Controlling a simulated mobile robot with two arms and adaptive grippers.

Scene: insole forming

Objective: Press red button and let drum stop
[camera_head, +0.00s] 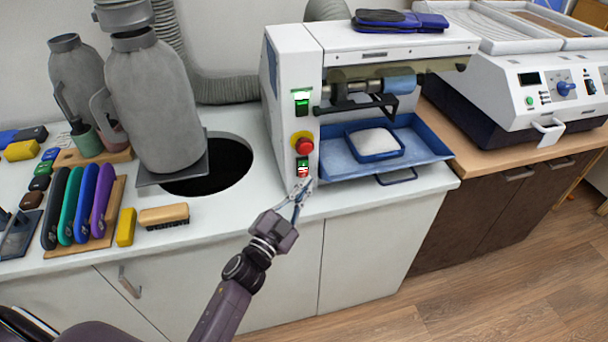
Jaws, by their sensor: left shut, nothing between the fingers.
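The white grinding machine (290,75) stands on the counter, with its drum (362,82) inside the open front. On its narrow front panel is a large red mushroom button (304,146) on a yellow base. Above it is a green-lit switch (302,102). Below it is a small switch with a green and a red part (303,168). My left gripper (302,187) is shut and empty, its fingertips pointing up at the lower end of the panel, close to the small switch. I cannot tell whether they touch it or whether the drum turns. My right gripper is not in view.
A blue tray (432,150) with a smaller blue tray (362,157) sits under the drum. To the left are a round dark hole in the counter (215,165), a grey bottle-shaped container (155,100) and a wooden brush (164,216). Another white machine (535,80) stands at right.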

